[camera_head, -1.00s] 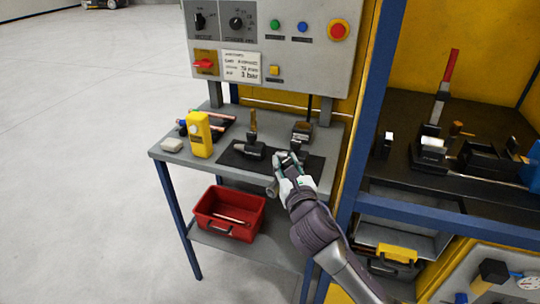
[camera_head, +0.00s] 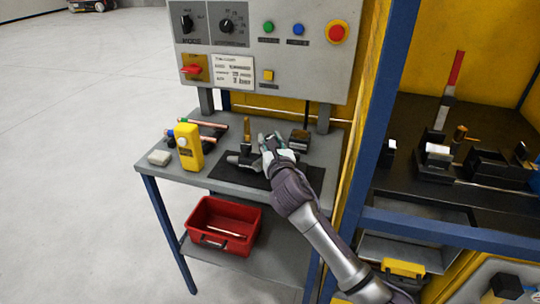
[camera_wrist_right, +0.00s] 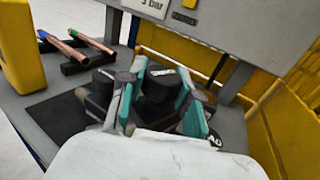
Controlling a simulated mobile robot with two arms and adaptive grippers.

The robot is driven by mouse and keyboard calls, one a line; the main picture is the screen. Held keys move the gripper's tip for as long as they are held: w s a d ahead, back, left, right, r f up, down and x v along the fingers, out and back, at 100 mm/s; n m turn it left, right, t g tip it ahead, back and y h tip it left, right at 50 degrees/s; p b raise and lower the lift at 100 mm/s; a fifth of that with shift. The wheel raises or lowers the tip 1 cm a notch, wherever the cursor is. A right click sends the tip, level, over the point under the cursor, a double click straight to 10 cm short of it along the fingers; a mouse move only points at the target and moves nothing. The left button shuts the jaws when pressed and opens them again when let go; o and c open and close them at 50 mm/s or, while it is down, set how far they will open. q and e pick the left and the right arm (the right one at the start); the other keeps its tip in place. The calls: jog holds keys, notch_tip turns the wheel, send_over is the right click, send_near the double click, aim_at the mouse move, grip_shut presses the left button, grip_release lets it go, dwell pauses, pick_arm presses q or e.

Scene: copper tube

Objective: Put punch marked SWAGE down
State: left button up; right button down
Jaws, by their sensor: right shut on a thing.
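My right gripper (camera_head: 272,146) is low over the black mat (camera_head: 312,177) on the grey bench, just right of a grey cylindrical piece (camera_head: 240,160). In the right wrist view its fingers (camera_wrist_right: 160,84) are shut on the punch, which is largely hidden by the hand and fingers. A dark round piece with a pale mark (camera_wrist_right: 215,142) shows beside the right finger. I cannot read SWAGE on it, nor tell whether the punch touches the mat. A dark block with a pale label (camera_wrist_right: 158,92) shows between the fingers. My left gripper is out of view.
A brass pin (camera_head: 247,130) stands behind the grey piece, and a dark block (camera_head: 299,139) stands right of the gripper. A red bin (camera_head: 223,225) sits below.

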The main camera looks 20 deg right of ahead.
jog(key=shift+w+f, duration=0.1)
jog(key=shift+f, duration=0.2)
jog(key=f, duration=0.2)
jog(key=shift+w+f+b, duration=0.2)
jog(key=shift+f+b, duration=0.1)
jog(key=shift+f, duration=0.05)
jog(key=shift+s+f, duration=0.15)
jog(key=shift+f, duration=0.25)
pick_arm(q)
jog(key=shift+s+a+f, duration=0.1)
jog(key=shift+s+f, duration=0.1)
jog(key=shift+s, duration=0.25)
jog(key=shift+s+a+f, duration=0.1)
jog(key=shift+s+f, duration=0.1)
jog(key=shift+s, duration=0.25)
pick_arm(e)
jog(key=c, duration=1.1)
grip_release()
jog(key=shift+f, duration=0.2)
jog(key=shift+c, duration=0.2)
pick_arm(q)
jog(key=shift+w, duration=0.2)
pick_arm(e)
jog(key=shift+o, duration=0.2)
jog(key=shift+r, duration=0.15)
